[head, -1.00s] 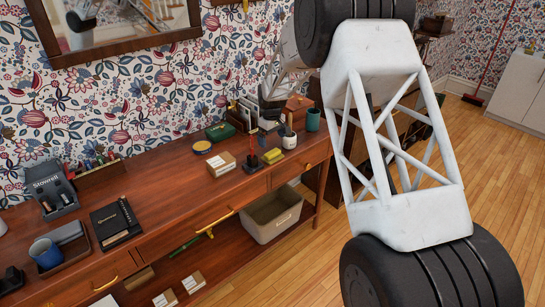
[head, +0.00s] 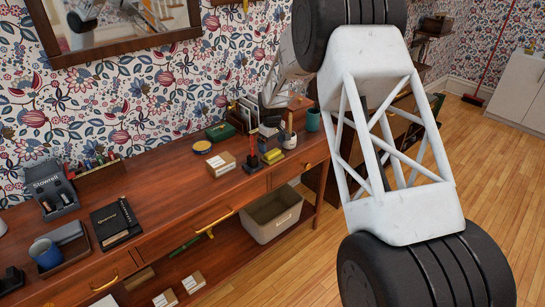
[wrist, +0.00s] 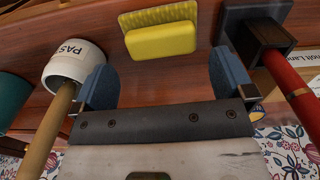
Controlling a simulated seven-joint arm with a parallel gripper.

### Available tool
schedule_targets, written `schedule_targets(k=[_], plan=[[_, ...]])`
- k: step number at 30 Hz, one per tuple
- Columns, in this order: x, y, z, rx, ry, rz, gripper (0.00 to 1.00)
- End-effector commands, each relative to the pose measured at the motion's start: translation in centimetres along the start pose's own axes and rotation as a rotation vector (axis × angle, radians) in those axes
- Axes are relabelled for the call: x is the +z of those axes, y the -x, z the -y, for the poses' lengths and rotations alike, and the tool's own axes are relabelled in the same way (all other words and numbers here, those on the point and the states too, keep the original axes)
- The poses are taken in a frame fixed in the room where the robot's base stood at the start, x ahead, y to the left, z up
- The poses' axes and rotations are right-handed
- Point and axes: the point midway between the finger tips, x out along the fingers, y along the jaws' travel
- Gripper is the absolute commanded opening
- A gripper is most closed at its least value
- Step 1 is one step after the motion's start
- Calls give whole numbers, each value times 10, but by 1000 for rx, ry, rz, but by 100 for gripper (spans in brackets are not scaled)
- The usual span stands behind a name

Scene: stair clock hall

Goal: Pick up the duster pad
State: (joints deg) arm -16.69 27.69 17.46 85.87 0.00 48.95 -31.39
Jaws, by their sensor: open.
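The duster pad appears to be the yellow block (wrist: 161,41) with a textured yellow back edge, lying on the wooden desk top. In the head view it is the small yellow pad (head: 273,156) near the desk's right end. My gripper (wrist: 162,68) is open and empty, its two blue fingers spread apart. In the wrist view the pad lies just beyond the fingertips, between their lines and apart from them. In the head view my gripper (head: 269,124) is small and partly hidden among the items behind the pad.
A white pot (wrist: 75,63) holding a wooden handle stands by one finger. A dark holder (wrist: 252,25) with a red stick (wrist: 289,80) is by the other. A teal cup (head: 313,120), boxes (head: 221,164) and a green case (head: 220,131) are nearby. The desk's front strip is clear.

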Motion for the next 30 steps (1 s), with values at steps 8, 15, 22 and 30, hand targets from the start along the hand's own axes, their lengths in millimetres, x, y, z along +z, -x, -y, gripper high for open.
schedule_targets(k=[8,15,22,30], plan=[[1,-30,2,-1,0,2,100],[1,-47,2,-1,0,1,100],[1,-48,2,0,0,1,100],[1,-48,2,0,0,0,100]])
